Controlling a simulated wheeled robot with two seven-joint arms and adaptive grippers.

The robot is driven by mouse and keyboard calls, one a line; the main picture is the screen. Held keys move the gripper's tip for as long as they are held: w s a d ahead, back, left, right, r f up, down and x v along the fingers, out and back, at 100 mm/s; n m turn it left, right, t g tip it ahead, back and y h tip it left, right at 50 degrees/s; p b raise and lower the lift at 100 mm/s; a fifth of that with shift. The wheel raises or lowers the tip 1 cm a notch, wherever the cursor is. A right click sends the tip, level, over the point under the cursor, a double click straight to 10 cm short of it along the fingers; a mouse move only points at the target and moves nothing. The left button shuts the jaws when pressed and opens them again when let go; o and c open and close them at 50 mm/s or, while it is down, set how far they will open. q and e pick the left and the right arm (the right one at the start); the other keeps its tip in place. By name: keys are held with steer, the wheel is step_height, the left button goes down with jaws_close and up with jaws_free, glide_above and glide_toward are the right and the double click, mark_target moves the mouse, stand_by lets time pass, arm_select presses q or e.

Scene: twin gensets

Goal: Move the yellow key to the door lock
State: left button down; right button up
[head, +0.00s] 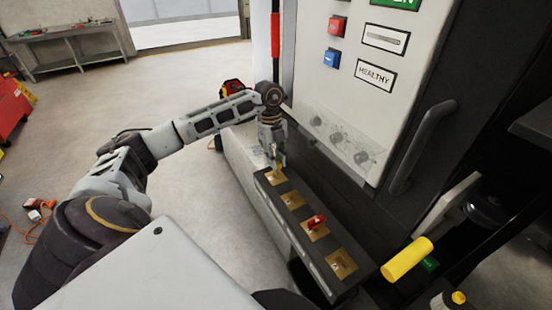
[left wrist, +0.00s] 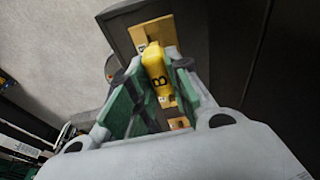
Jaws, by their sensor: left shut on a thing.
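My left gripper (head: 277,161) points down over the far end of a dark key strip (head: 325,275) with several brass plates. It is shut on the yellow key (left wrist: 157,75), which stands between the green-padded fingers in the left wrist view, with a dark mark on its face. In the head view only a small yellow bit shows at the fingertips, over the farthest brass plate. I cannot tell whether the key is still in that plate or just above it. I cannot make out which part is the door lock. My right gripper is not in view.
A red key (head: 317,221) stands in another brass plate. The grey cabinet panel (head: 345,85) with buttons and a dark handle (head: 422,145) rises close behind the strip. A lever with a yellow grip (head: 407,260) juts out at right. Open floor (head: 200,70) lies left.

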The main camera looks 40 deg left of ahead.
arm_select(q)
steer(key=shift+f, duration=0.6)
steer(key=shift+f+b, duration=1)
steer(key=shift+f, duration=0.55)
stand_by(0.9)
steer(key=c, duration=1.3)
jaws_free()
steer(key=shift+o, duration=0.2)
steer(key=shift+r+p, duration=2.75)
steer(key=shift+r, duration=1.05)
steer(key=shift+s+f, duration=0.1)
steer(key=shift+s, duration=0.05)
